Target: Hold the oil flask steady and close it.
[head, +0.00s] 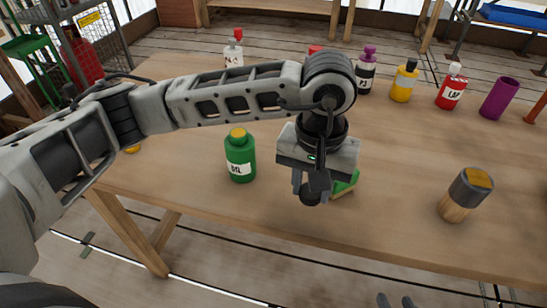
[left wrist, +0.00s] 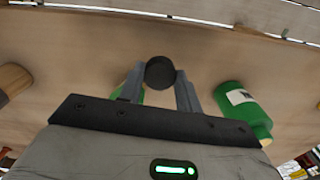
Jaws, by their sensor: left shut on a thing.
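A green flask (head: 240,160) with a white label, which seems to read OIL, and a yellow top stands upright on the table, left of my left gripper. It also shows at the right in the left wrist view (left wrist: 243,108). My left gripper (head: 311,190) points down near the table's front edge, shut on a round black cap (left wrist: 160,72). The cap shows between its fingertips and is apart from the flask. A green object (head: 346,184) lies behind the gripper, mostly hidden. My right gripper (head: 396,301) shows only its two fingertips at the bottom edge, apart and empty.
A grey and wood-coloured cylinder (head: 467,194) stands at the right. A yellow bottle (head: 404,82), a red bottle (head: 451,92) and a purple cylinder (head: 499,98) stand toward the back right. The table between the flask and left gripper is clear.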

